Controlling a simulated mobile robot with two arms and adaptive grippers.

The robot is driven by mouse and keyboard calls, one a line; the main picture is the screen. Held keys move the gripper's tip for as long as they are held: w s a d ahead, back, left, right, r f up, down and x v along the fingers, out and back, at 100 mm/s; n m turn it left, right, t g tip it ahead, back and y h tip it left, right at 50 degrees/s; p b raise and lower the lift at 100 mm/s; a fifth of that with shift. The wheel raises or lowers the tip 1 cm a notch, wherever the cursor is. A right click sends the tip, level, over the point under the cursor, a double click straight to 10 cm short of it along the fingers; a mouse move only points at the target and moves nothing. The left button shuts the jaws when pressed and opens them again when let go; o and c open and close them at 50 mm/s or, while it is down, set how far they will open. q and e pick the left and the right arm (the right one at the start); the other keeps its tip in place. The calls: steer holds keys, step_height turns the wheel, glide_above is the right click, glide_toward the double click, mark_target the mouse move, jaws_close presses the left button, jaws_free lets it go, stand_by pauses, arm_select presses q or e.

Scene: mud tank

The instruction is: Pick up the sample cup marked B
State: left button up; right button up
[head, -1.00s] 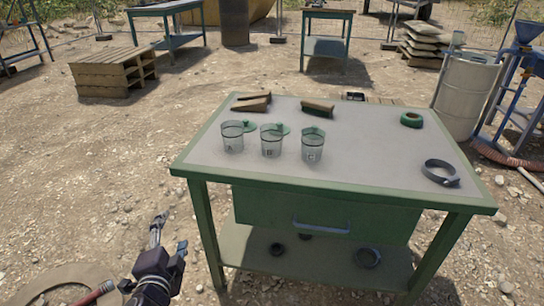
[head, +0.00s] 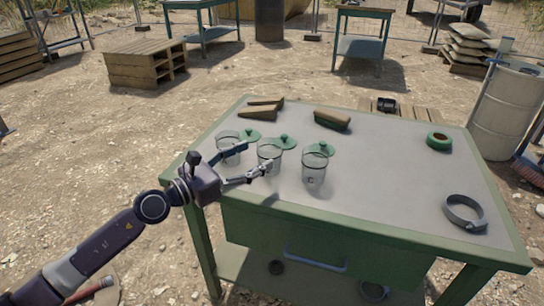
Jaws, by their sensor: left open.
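Three clear sample cups stand upright in a row on the grey-topped green table (head: 390,170). The left cup (head: 223,140) reads A in the earlier frame and is partly behind my gripper. The middle cup (head: 269,152), between A and the one marked C, is cup B; its letter is hard to read now. The right cup (head: 314,168) shows a C. My left gripper (head: 257,158) is open, with its fingers pointing right at cup B. One finger overlaps cup A in the picture and the other overlaps the lower part of cup B. I cannot tell whether they touch.
Wooden wedges (head: 260,110), a brush (head: 332,120), green tape (head: 438,141) and a metal clamp ring (head: 464,213) also lie on the table.

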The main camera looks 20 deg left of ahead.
arm_select(q)
steer(key=x, duration=0.5)
steer(key=shift+w+d+f, duration=0.15)
steer(key=shift+w+f, duration=0.15)
steer(key=c, duration=1.1)
steer(key=shift+r, duration=0.2)
